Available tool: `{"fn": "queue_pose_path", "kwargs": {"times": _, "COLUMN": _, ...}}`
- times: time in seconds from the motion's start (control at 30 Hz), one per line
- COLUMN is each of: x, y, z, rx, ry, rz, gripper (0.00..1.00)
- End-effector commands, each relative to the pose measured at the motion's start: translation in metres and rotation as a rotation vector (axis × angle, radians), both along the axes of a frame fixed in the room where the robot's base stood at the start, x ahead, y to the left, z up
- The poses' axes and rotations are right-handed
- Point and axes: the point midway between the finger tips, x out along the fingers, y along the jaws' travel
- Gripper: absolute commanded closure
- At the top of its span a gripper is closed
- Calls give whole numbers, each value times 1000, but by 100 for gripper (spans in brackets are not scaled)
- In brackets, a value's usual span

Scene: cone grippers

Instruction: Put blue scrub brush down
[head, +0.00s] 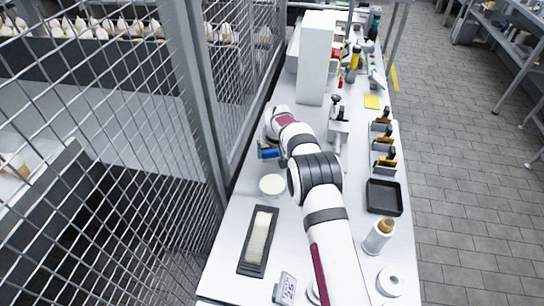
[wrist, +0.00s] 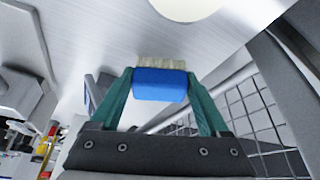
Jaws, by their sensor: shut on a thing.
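The blue scrub brush (wrist: 160,85) is held between the two green fingers of my gripper (wrist: 160,92) in the wrist view. Its pale bristles (wrist: 162,63) face away from the palm. In the head view the blue brush (head: 269,154) shows at the left edge of the white table, next to the mesh fence and behind the round white dish. My gripper is mostly hidden by my own arm there. I cannot tell whether the bristles touch the table.
A round white dish (head: 272,185) and a black tray with a pale block (head: 258,240) stand in front of the brush. A tall white box (head: 316,58) stands behind. The mesh fence (head: 205,100) runs along the left. An empty black tray (head: 384,197) lies at right.

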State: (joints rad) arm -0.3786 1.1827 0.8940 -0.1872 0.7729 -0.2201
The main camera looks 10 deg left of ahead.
Motion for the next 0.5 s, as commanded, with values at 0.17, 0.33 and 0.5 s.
{"fn": "queue_pose_path", "kwargs": {"times": 0.17, "x": 0, "y": 0, "z": -20, "rx": 1, "ry": 1, "rz": -1, "gripper": 81}}
{"fn": "queue_pose_path", "kwargs": {"times": 0.33, "x": 0, "y": 0, "z": -20, "rx": 1, "ry": 1, "rz": -1, "gripper": 81}}
{"fn": "queue_pose_path", "kwargs": {"times": 0.5, "x": 0, "y": 0, "z": -22, "rx": 1, "ry": 0, "rz": 0, "gripper": 3}}
